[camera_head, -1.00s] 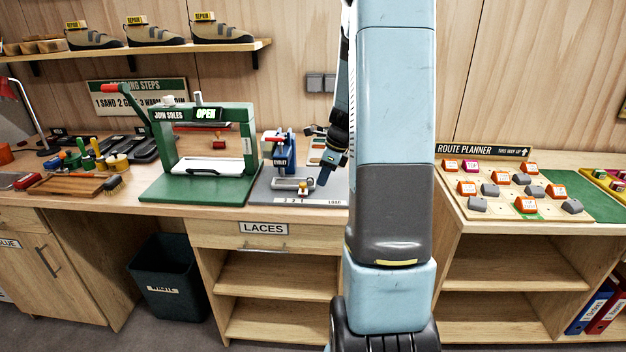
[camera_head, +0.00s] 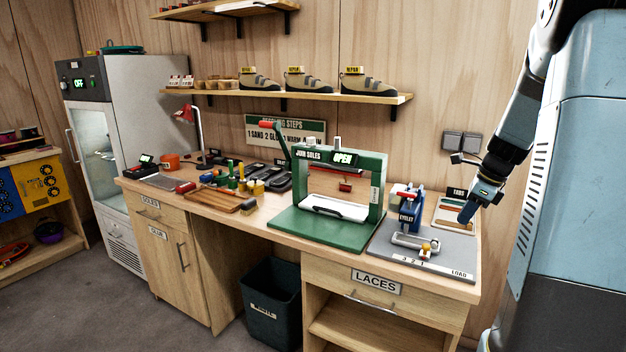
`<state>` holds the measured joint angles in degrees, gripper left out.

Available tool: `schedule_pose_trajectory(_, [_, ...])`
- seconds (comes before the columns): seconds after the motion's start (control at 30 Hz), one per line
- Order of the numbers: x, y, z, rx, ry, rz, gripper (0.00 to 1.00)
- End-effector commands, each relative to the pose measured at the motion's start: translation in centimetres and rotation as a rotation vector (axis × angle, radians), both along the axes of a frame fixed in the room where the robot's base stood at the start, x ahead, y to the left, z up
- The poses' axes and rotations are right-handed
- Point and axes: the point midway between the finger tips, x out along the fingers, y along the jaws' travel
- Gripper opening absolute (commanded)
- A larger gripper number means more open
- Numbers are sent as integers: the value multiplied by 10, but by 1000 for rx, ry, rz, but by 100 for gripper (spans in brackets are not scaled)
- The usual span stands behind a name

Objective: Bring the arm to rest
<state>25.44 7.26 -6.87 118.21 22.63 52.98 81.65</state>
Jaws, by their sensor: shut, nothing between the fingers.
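My arm (camera_head: 515,110) comes down from the upper right and bends toward the right end of the workbench. My gripper (camera_head: 467,213) is at its end, pointing down and left. It is shut and empty, in front of the tabs tray (camera_head: 452,208) in the picture. The blue eyelet press (camera_head: 408,212) stands to its left on a grey board (camera_head: 425,249). I cannot tell how high the gripper is above the bench.
A green sole press (camera_head: 375,180) marked OPEN stands on the workbench (camera_head: 250,225), with tools further left. A shelf (camera_head: 350,97) holds several shoes. A waste bin (camera_head: 272,300) stands below. A tall cabinet (camera_head: 150,110) is at left; floor (camera_head: 90,310) is clear at front left.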

Motion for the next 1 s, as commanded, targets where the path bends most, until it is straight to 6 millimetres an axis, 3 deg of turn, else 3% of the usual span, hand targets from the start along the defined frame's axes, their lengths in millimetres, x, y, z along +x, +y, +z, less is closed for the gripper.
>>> schedule_pose_trajectory(0.2, [-26, 54, 39, -118, -94, 342, 0])
schedule_pose_trajectory(0.5, [-78, 122, 80, -315, -218, 863, 0])
schedule_pose_trajectory(1.0, [-182, 197, 107, -691, -367, 1700, 0])
